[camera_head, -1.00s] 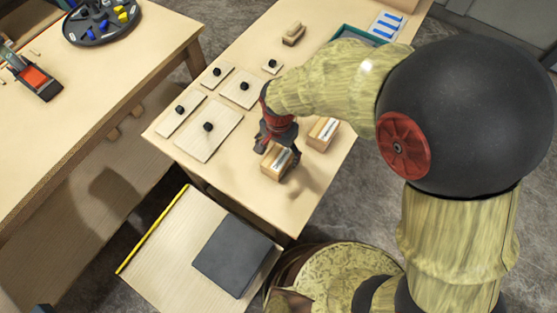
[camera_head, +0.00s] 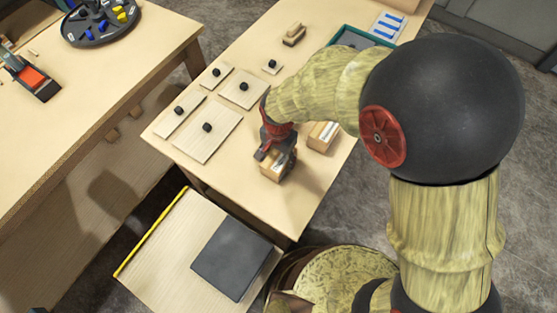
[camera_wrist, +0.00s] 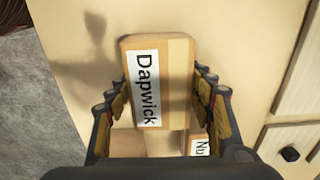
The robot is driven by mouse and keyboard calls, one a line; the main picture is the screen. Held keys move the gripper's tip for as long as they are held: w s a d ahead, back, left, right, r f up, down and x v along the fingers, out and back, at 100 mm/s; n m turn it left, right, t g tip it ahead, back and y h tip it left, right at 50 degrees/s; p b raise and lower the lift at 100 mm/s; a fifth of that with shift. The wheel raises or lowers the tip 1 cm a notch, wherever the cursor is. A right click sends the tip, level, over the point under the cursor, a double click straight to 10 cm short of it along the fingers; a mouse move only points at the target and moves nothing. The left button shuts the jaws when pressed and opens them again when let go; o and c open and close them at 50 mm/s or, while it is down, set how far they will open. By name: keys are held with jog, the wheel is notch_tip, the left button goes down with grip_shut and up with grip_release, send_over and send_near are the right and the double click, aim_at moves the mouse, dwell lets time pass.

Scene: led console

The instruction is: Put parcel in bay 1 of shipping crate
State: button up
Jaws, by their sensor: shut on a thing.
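A tan cardboard parcel (camera_wrist: 177,85) with a white label reading "Dapwick" fills the middle of the wrist view. My gripper (camera_wrist: 161,98) is shut on it, with a finger on each long side. In the head view the gripper (camera_head: 273,153) points down at the front part of the table, and the held parcel (camera_head: 272,170) shows partly behind it. I cannot tell whether it touches the tabletop. A second labelled box (camera_head: 322,137) stands just to its right. Part of that box's label (camera_wrist: 200,147) shows in the wrist view. I cannot make out a shipping crate or its bays for certain.
Flat wooden panels with black knobs (camera_head: 207,128) lie left of my gripper. A teal-rimmed tray (camera_head: 347,28) is at the back, partly behind my arm. A wooden block (camera_head: 294,36) lies nearby. A low platform with a dark pad (camera_head: 232,258) is below the table's front.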

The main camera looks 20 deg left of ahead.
jog(key=c, duration=0.9)
